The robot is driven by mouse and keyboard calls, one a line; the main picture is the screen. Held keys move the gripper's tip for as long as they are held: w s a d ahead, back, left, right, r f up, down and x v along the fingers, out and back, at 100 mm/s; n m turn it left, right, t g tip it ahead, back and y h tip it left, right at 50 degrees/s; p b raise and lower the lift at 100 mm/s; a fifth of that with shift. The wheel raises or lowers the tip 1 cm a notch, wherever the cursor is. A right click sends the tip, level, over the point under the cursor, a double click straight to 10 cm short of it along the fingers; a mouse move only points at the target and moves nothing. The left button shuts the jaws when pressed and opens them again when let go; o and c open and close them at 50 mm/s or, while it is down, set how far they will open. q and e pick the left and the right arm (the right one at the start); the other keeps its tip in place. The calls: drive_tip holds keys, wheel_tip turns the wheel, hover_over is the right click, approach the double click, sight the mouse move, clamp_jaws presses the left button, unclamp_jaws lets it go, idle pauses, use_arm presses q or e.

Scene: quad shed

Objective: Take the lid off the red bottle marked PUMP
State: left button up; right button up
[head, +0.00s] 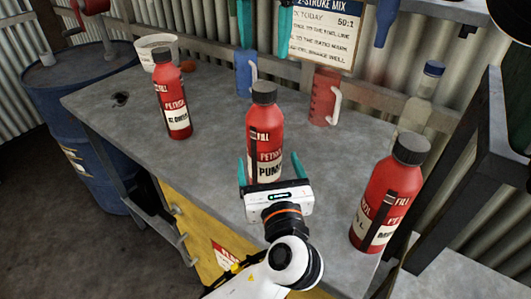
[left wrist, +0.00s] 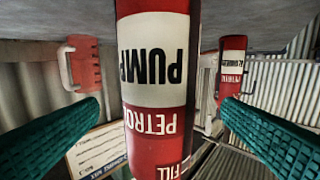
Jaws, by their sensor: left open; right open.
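The red bottle marked PUMP (head: 264,130) stands upright mid-bench, its dark lid (head: 263,92) on top. My left gripper (head: 269,163) is open on the near side of this bottle, its teal fingers low, either side of the label. In the left wrist view the bottle (left wrist: 155,95) appears upside down between the open fingers, with gaps on both sides; its lid is out of that view. My right gripper (head: 265,48) is open and empty at the top of the head view, beyond the bottle.
Similar red bottles stand at left (head: 173,95) and right front (head: 382,205). A blue jug (head: 246,75), a red jug (head: 323,97) and a clear blue-capped bottle (head: 418,100) stand at the back. A white container (head: 156,46) is back left. Bench (head: 215,125) is clear left of PUMP.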

sight(265, 149)
use_arm(q)
drive_tip(key=w, duration=0.5)
drive_tip(key=shift+w+a, duration=0.3)
drive_tip(key=shift+a, duration=0.1)
use_arm(e)
drive_tip(key=shift+w, duration=0.1)
use_arm(q)
drive_tip(key=shift+c, duration=0.3)
